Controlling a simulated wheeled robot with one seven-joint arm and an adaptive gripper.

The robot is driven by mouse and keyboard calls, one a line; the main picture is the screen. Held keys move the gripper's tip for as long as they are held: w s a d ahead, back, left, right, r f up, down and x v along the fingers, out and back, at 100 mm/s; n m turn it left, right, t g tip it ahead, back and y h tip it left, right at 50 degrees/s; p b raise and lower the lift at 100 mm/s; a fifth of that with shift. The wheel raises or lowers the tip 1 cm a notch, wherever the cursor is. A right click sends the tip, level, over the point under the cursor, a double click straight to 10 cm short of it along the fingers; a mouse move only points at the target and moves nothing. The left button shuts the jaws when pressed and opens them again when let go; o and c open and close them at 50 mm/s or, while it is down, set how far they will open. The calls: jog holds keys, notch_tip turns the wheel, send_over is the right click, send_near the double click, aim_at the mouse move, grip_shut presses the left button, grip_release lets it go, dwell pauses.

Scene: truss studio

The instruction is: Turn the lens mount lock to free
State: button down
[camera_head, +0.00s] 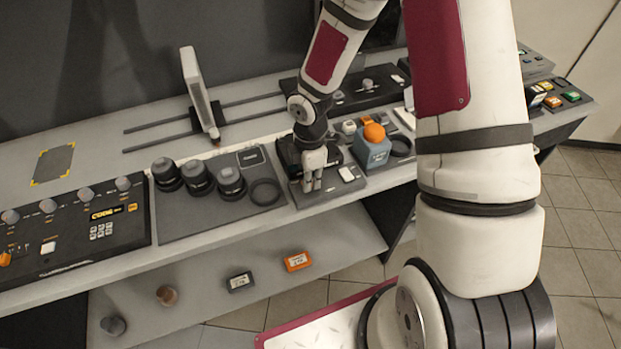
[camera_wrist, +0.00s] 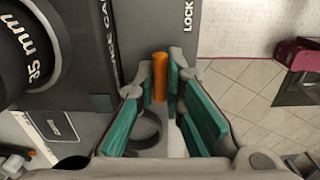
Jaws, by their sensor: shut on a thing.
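The lens mount lock shows in the wrist view as an upright orange lever (camera_wrist: 160,77) beside a dark grey face lettered "LOCK". My gripper (camera_wrist: 157,88) has its green-padded fingers on both sides of this lever and is shut on it. In the head view my gripper (camera_head: 313,182) points down at the front of a dark camera unit (camera_head: 289,152), and the lever is hidden there. A lens marked "35 mm" (camera_wrist: 28,48) is at the left of the wrist view. Any "free" marking is not visible.
Several black lenses (camera_head: 199,178) and a dark ring (camera_head: 265,192) lie on a grey mat left of my gripper. A blue box with an orange knob (camera_head: 373,148) stands close on the right. A control panel (camera_head: 85,225) is far left. The lower shelf (camera_head: 215,262) holds small items.

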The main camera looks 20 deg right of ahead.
dwell(0.4)
jog(key=c, duration=1.7)
grip_release()
notch_tip(320, 180, up, 12)
jog(key=shift+r, duration=0.1)
jog(key=s+r+m+t, duration=0.2)
jog(key=s+r+m, duration=0.4)
jog(key=r, duration=0.1)
jog(key=s+r+m+t, duration=0.1)
jog(key=s+r+m, duration=0.5)
jog(key=r, duration=0.2)
jog(key=s+r+m+t, duration=0.2)
jog(key=s+r+m, duration=0.3)
jog(key=r, duration=0.3)
jog(key=shift+s+m+t+b, duration=0.3)
jog(key=shift+s+m+b, duration=0.1)
jog(key=shift+s, duration=0.2)
